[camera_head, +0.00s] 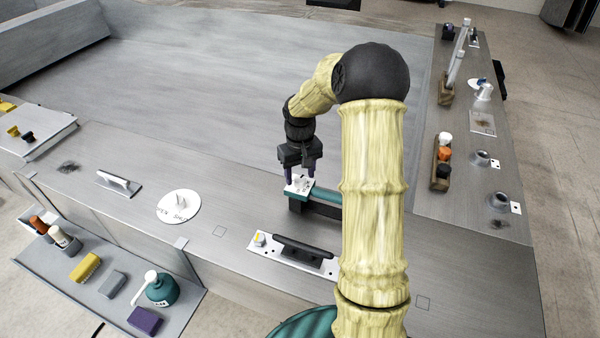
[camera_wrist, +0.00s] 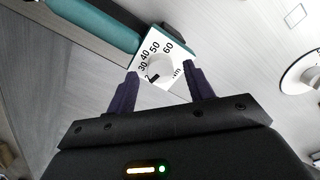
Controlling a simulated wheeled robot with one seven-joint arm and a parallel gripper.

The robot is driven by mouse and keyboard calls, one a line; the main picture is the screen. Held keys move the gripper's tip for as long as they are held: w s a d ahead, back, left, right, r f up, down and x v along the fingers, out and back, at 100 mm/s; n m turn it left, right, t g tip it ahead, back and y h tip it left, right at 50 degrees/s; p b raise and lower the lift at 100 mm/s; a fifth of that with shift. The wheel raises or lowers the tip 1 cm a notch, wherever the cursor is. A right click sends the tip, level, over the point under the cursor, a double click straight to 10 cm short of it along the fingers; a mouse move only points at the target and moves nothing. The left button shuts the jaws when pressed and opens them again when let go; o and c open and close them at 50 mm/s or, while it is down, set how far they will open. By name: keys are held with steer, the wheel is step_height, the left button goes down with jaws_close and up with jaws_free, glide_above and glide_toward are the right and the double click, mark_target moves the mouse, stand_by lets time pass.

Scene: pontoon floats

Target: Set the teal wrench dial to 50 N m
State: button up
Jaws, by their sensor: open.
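The teal wrench (camera_head: 326,198) lies on the grey metal bench, partly hidden behind my arm. Its teal body (camera_wrist: 95,22) runs to the upper left in the wrist view. At its end is a white dial plate (camera_wrist: 177,55) with 30, 40, 50 and 60 in an arc. A pale round knob (camera_wrist: 161,67) sits on the plate. A dark mark on its lower left points past the 30 end, away from 50; its exact reading is unclear. My gripper (camera_head: 301,174) is open above the dial. In the wrist view its purple fingers (camera_wrist: 160,72) stand either side of the knob, apparently apart from it.
A white plate with a black handle (camera_head: 304,250) lies in front of the wrench. A round white sign dial (camera_head: 179,206) and a handled plate (camera_head: 118,184) are to the left. A tray of bottles and blocks (camera_head: 190,296) sits lower left. Cups and holders line the right bench.

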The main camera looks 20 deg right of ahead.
steer(key=shift+f, duration=0.65)
steer(key=c, duration=1)
